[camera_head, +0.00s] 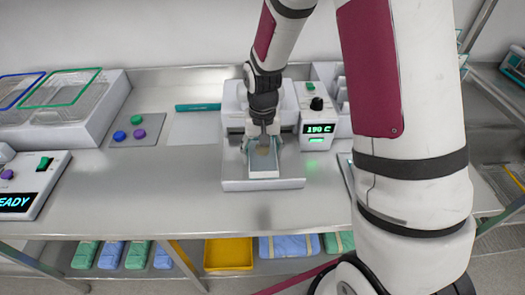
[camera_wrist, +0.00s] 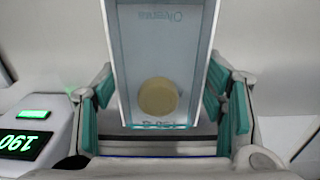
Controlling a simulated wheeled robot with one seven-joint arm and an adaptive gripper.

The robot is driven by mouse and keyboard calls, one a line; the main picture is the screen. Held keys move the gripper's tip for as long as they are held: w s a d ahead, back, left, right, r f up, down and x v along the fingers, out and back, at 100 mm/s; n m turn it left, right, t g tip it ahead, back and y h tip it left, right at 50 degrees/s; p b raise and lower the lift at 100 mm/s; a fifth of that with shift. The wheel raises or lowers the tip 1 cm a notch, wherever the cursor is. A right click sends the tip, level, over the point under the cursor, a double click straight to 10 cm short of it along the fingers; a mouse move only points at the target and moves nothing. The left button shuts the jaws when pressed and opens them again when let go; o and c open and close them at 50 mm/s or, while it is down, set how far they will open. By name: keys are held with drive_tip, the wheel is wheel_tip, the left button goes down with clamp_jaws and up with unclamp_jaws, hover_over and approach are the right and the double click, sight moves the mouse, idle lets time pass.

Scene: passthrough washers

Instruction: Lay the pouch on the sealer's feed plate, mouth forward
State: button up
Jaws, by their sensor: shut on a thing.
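The pouch (camera_head: 263,172) is a pale, narrow packet at the front of the sealer (camera_head: 312,120), over its grey feed plate (camera_head: 237,185). In the wrist view the pouch (camera_wrist: 165,55) has a clear window with faint lettering and a round tan disc (camera_wrist: 158,97) inside. My gripper (camera_head: 262,146) points down at the sealer, shut on the pouch. Its teal finger pads show on both sides of the pouch in the wrist view (camera_wrist: 165,112). Whether the pouch touches the plate, and which end is its mouth, I cannot tell.
The sealer's display reads 190 C. A teal bar (camera_head: 198,107) and coloured discs (camera_head: 138,133) lie to the left, with wire-rimmed baskets (camera_head: 60,88) beyond. A READY box (camera_head: 33,185) stands at far left. The counter (camera_head: 150,195) between is clear.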

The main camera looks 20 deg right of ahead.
sight(263, 153)
drive_tip(key=o, duration=1.2)
drive_tip(key=shift+f, duration=0.1)
wheel_tip(263, 153, up, 12)
drive_tip(key=s+r+n+t, duration=0.1)
drive_tip(key=s+r+t, duration=0.1)
drive_tip(key=s+r, duration=0.5)
drive_tip(key=s+r+n+t, duration=0.2)
drive_tip(key=s+r, duration=0.5)
drive_tip(key=s, duration=0.6)
drive_tip(key=shift+s+r+n+t+b, duration=0.15)
drive_tip(key=shift+r+n+t+b, duration=0.2)
drive_tip(key=shift+t, duration=0.25)
drive_tip(key=shift+d, duration=0.1)
